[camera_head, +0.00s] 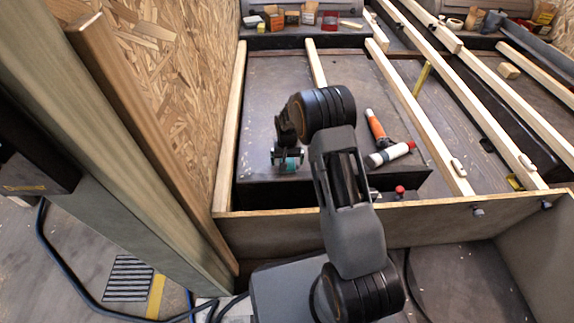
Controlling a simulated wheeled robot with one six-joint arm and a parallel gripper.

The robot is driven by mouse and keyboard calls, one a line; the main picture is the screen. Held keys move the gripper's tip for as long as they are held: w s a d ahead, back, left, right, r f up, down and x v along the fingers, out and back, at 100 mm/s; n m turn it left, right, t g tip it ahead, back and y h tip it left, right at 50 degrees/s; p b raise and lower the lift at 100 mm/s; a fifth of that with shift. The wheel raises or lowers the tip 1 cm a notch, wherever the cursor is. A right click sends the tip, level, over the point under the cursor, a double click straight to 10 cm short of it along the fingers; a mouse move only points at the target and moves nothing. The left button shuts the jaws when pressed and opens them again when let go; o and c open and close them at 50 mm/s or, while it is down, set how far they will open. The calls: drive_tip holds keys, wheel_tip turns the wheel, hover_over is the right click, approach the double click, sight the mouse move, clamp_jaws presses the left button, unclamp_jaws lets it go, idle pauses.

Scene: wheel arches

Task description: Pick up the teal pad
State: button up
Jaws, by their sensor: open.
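The teal pad (290,164) is a small blue-green piece on the dark flat surface (262,100) behind the wooden crossboard. My gripper (287,158) is open and comes down over it from above. The fingers stand close around the pad and hide part of it. Whether they touch it cannot be told from this one view.
An orange-and-dark tube (376,126) and a white-and-red tube (390,154) lie to the right of my gripper. A red knob (399,190) sits near the front. Long wooden strips (422,106) run across the right side. Small boxes and cans (292,18) stand at the back. A chipboard wall (180,80) bounds the left.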

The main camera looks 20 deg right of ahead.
drive_tip(key=shift+f, duration=0.5)
drive_tip(key=shift+c, duration=0.3)
drive_tip(key=c, duration=1)
drive_tip(key=shift+c, duration=0.2)
drive_tip(key=shift+r, duration=0.15)
